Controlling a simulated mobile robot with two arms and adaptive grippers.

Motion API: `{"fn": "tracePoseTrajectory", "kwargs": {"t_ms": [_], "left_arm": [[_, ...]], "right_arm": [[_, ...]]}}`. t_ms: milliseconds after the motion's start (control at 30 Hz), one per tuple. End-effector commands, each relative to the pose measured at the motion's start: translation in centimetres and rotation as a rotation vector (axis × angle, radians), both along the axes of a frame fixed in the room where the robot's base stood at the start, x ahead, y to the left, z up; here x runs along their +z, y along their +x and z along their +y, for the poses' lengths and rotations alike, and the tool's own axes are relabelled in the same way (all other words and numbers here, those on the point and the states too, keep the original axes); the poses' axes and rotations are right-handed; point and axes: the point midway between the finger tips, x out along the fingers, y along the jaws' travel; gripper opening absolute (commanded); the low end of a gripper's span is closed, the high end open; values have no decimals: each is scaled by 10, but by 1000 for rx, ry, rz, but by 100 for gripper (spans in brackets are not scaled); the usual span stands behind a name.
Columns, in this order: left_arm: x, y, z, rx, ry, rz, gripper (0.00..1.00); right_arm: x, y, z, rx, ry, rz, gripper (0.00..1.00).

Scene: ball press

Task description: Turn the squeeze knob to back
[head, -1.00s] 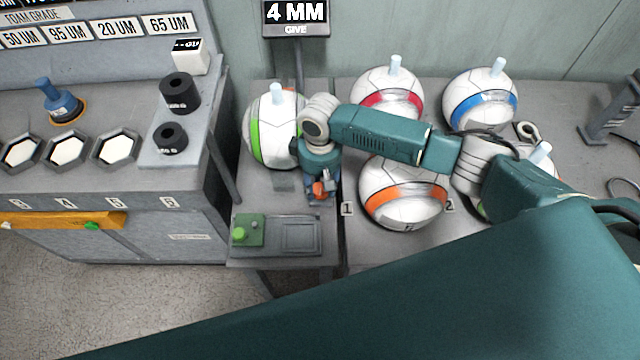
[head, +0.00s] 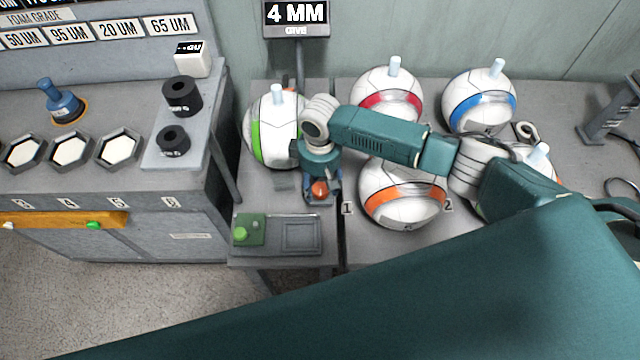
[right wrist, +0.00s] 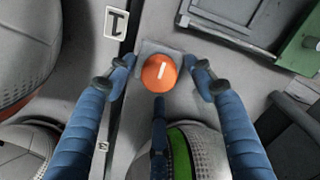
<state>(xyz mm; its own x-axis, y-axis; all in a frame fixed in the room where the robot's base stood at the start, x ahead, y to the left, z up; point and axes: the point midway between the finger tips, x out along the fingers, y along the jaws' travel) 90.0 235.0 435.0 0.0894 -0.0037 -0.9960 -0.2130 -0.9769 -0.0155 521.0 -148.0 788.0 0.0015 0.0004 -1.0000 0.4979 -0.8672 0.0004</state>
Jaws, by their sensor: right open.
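The squeeze knob (head: 320,189) is a round orange-red knob on a small grey base, at the right edge of the narrow bench. In the right wrist view the knob (right wrist: 159,77) shows a short white mark running nearly up and down in the picture. My right gripper (head: 321,197) is over the knob with its fingers open. In the right wrist view, my right gripper (right wrist: 161,66) has one finger on each side of the knob and a third below it, with gaps around the knob. My left gripper is not in view.
A ball with a green band (head: 263,135) stands behind my right gripper. A ball with an orange band (head: 400,212) lies to its right. A green box with a button (head: 247,231) and a recessed panel (head: 300,234) are in front. A "4 MM" sign (head: 296,13) stands behind.

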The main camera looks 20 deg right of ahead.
Motion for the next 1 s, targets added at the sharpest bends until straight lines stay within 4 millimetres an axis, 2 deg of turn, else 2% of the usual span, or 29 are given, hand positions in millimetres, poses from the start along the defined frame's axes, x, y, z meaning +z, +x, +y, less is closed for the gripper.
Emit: {"fn": "tracePoseTrajectory", "kwargs": {"t_ms": [167, 267, 500, 700, 833, 1000], "left_arm": [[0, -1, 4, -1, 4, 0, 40], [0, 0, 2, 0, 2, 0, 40], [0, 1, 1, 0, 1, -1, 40], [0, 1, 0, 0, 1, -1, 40], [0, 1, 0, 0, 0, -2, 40], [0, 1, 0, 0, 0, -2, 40]], "right_arm": [[5, 0, 0, 0, 0, 1, 53], [18, 1, 1, 0, 2, -1, 53], [69, 1, 1, 0, 1, -3, 53], [104, 1, 1, 1, 1, -2, 53], [116, 1, 0, 0, 0, -1, 53], [120, 0, 0, -1, 0, 1, 53]]}}
